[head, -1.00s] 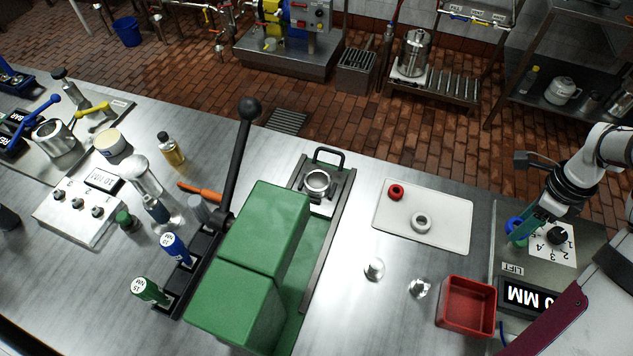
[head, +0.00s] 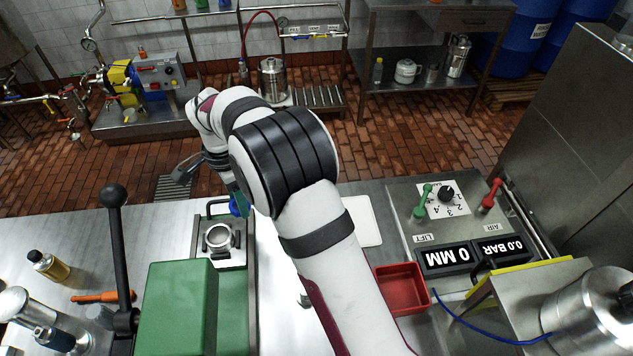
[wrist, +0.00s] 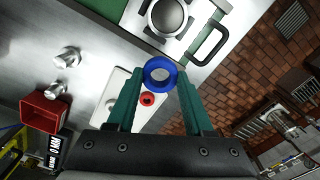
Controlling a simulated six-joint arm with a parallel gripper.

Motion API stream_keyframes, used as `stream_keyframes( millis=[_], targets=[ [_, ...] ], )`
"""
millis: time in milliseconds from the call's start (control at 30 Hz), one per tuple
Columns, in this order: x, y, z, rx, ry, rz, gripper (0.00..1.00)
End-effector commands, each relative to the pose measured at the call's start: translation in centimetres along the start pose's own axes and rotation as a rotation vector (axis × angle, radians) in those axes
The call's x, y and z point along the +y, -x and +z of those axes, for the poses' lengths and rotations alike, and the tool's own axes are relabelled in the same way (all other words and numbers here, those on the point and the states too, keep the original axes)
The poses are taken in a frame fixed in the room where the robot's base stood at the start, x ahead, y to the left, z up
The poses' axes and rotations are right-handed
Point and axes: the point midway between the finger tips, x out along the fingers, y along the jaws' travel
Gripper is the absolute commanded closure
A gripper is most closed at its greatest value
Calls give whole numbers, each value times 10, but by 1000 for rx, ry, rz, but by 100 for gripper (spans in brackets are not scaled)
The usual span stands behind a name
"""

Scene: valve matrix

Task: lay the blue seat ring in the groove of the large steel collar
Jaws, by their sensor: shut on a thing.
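My gripper (wrist: 161,78) is shut on the blue seat ring (wrist: 146,73), which sits between the two green fingertips in the wrist view. In the head view a bit of the blue ring (head: 236,209) shows beside my arm, which hides most of the gripper. The large steel collar (head: 207,240) stands on the plate of the green-bodied press, just left of and below the ring in the head view. In the wrist view the collar (wrist: 150,20) is beyond the fingertips at the top, apart from the ring. Its groove is too small to make out.
A black handle loop (wrist: 212,45) stands up beside the collar. A white board (wrist: 120,84) holds a red ring (wrist: 147,99) and a pale ring. The press's black lever (head: 117,240) rises left of the green block.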

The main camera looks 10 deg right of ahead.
Motion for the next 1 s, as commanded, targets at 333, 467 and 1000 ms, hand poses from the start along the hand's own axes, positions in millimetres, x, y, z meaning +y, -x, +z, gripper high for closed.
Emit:
stream_keyframes(
  millis=[333, 467, 1000],
  targets=[
    [-5, -7, 66, 0, 144, 1, 100],
    [-5, -23, 66, 0, 142, 2, 100],
    [-5, -48, 65, 0, 140, -1, 100]
  ],
)
